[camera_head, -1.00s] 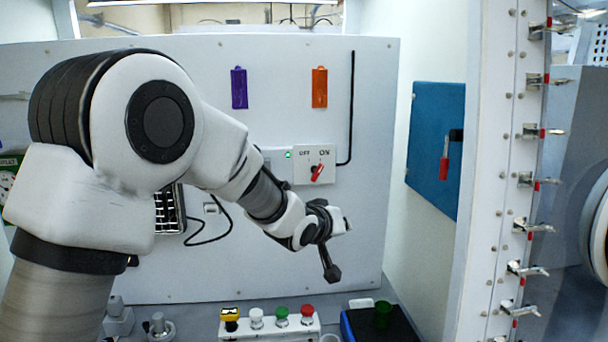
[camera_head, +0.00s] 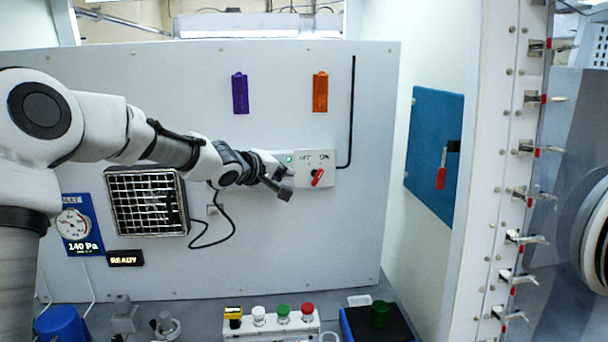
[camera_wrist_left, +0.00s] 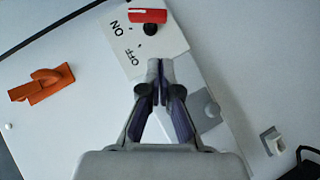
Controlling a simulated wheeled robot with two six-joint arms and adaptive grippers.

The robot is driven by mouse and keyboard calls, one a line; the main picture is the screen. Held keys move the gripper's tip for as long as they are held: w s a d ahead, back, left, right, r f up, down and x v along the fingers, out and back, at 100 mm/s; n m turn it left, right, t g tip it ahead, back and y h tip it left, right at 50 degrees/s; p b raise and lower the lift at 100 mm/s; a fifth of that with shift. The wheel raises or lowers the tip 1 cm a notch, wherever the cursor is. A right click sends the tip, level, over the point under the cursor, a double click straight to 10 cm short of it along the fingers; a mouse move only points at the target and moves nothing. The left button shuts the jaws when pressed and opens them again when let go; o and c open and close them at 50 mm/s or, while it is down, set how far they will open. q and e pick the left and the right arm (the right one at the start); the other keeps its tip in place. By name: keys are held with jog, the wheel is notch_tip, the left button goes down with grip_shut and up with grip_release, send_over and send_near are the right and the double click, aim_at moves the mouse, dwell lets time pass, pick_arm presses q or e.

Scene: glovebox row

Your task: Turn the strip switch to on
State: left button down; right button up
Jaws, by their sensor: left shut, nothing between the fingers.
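The strip switch is a red knob (camera_head: 317,177) on a white plate (camera_head: 328,158) with OFF and ON printed above it. Its upper end leans right, toward ON. In the left wrist view the knob (camera_wrist_left: 148,16) is at the top, with its white-marked end on the ON side. My left gripper (camera_head: 286,191) is just left of the knob and covers part of the strip. Its fingertips (camera_wrist_left: 160,68) are together and empty, in front of the plate's edge and apart from the knob in that view. My right gripper is not in view.
A green light (camera_head: 289,159) glows left of the plate. Purple (camera_head: 240,93) and orange (camera_head: 320,91) tags hang above. A black cable (camera_head: 351,110) runs down the right. A gridded panel (camera_head: 147,201) is lower left; a button box (camera_head: 270,324) stands below. The board under the switch is clear.

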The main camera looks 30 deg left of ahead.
aim_at(312, 182)
pick_arm(q)
jog(key=w+d+f, duration=0.1)
jog(key=w, duration=0.1)
jog(key=w+d+f+b, duration=0.1)
jog(key=d, duration=0.1)
jog(key=shift+w+d+f, duration=0.15)
jog(key=shift+w+f, duration=0.2)
jog(key=shift+s+b, duration=0.1)
jog(key=shift+b, duration=0.2)
jog(key=shift+d+f, duration=0.1)
jog(key=shift+f, duration=0.1)
jog(key=shift+t, duration=0.3)
